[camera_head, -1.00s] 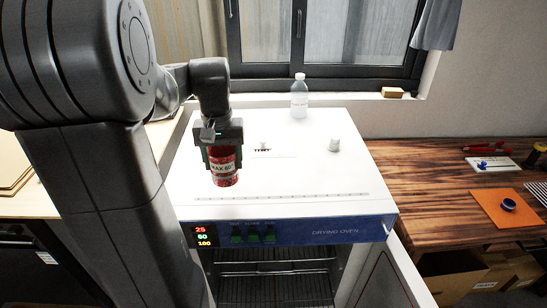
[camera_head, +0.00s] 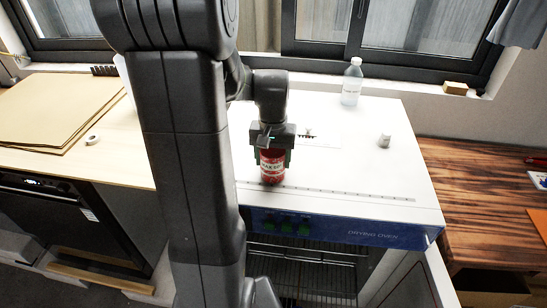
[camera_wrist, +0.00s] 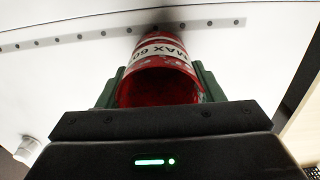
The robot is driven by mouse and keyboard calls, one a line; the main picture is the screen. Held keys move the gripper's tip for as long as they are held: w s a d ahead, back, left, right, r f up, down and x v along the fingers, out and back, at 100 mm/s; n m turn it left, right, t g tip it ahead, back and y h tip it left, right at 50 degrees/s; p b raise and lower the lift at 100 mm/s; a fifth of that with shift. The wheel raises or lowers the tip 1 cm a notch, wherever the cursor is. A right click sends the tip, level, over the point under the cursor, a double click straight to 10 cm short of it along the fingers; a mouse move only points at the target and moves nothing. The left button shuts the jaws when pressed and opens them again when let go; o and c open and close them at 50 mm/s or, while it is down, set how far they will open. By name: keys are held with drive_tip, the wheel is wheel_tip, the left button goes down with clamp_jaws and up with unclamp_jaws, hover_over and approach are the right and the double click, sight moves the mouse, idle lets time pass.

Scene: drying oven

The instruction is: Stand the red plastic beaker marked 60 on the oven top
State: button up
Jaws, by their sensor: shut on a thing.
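The red plastic beaker (camera_head: 271,168) has a white band with lettering; in the wrist view the band on the beaker (camera_wrist: 165,50) reads MAX 60. My gripper (camera_head: 272,163) is shut on its sides, and the green fingers of my gripper (camera_wrist: 160,82) flank it in the wrist view. The beaker is over the front left part of the white oven top (camera_head: 345,165), by the row of dark marks. I cannot tell whether its base touches the surface. The oven's blue front panel (camera_head: 345,228) is partly hidden by my arm.
A clear bottle (camera_head: 352,84) stands at the back of the oven top. A small white knob (camera_head: 384,140) and a small item by a TEST label (camera_head: 308,136) are also there. A wooden table (camera_head: 480,190) is at right; a pale counter (camera_head: 115,135) is at left.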

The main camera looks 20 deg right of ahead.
drive_tip(key=shift+f, duration=0.2)
drive_tip(key=o, duration=0.9)
drive_tip(key=shift+o, duration=0.2)
drive_tip(key=shift+r, duration=0.1)
wheel_tip(320, 180, up, 12)
